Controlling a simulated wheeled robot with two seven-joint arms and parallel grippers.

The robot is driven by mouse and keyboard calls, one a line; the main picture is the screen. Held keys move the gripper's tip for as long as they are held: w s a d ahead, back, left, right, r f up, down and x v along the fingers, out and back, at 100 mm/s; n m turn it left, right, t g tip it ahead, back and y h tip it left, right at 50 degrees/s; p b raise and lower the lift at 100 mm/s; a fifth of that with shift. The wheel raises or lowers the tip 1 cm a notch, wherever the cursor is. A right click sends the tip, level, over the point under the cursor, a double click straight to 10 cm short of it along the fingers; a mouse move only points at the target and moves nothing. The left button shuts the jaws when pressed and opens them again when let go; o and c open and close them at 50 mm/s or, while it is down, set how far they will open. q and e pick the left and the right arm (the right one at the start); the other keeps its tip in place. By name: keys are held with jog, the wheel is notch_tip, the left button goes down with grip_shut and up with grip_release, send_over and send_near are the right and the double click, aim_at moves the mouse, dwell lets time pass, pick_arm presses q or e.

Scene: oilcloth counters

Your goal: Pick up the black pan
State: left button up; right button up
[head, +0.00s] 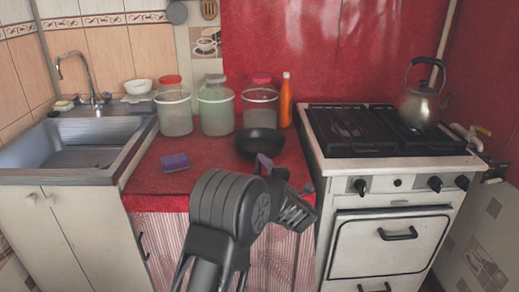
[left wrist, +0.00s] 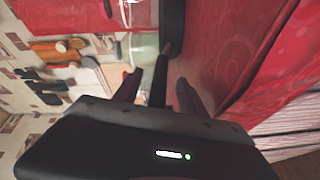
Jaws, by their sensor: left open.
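The black pan (head: 259,143) sits on the red oilcloth counter, in front of the jars. My left gripper (head: 287,174) is open just in front of the pan, at its near side. In the left wrist view the dark pan (left wrist: 173,25) is at the top, and its handle (left wrist: 160,78) reaches down between the two spread fingers of the left gripper (left wrist: 157,92). The fingers look apart from the handle; exact contact cannot be told. In the head view my arm and gripper hide most of the handle. My right gripper is in neither view.
Lidded jars (head: 216,106) and an orange bottle (head: 286,100) stand behind the pan. A purple sponge (head: 175,162) lies to the left. The stove (head: 390,150) with a kettle (head: 419,105) is at right, the sink (head: 85,145) at left.

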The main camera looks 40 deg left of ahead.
pick_arm(q)
jog(key=shift+c, duration=0.3)
grip_shut()
dwell(1.0)
jog(key=shift+r, duration=0.15)
